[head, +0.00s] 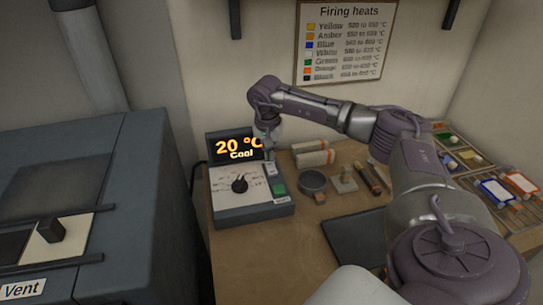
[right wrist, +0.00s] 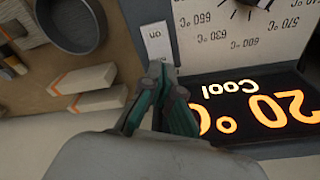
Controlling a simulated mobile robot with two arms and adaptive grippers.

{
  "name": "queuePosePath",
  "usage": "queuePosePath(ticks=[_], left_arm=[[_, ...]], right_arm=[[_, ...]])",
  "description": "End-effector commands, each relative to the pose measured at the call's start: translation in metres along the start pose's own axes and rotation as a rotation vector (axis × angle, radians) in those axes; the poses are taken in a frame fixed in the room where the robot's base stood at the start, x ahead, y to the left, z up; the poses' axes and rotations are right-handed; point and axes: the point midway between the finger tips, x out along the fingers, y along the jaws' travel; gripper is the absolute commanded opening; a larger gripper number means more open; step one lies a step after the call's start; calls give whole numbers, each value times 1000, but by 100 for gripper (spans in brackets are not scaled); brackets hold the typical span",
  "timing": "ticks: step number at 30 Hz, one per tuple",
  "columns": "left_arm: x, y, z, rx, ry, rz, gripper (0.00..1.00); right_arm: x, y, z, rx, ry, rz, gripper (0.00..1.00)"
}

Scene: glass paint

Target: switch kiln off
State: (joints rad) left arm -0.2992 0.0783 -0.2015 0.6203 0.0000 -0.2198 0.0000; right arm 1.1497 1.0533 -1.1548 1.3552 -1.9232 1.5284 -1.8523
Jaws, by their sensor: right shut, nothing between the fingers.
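The kiln controller (head: 235,202) stands on the wooden table, with a dial (head: 239,184) and a green button (head: 279,189). A white switch (right wrist: 157,42) marked "on" is at the panel's edge. My right gripper (head: 269,158) is shut and empty, fingers pointing down at the switch. In the right wrist view the fingertips (right wrist: 155,70) overlap the switch's lower end; I cannot tell whether they touch. My left gripper is out of view.
A large blue-grey kiln body (head: 60,175) with a Vent slider (head: 51,229) fills the left. A Firing heats chart (head: 345,42) hangs behind.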

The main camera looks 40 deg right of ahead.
Motion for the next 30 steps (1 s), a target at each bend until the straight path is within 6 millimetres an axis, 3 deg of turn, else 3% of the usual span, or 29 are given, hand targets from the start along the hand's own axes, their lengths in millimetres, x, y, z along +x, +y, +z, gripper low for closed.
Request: queuePosePath(ticks=[30], left_arm=[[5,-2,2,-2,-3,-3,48]], right_arm=[[8,0,1,0,0,0,0]])
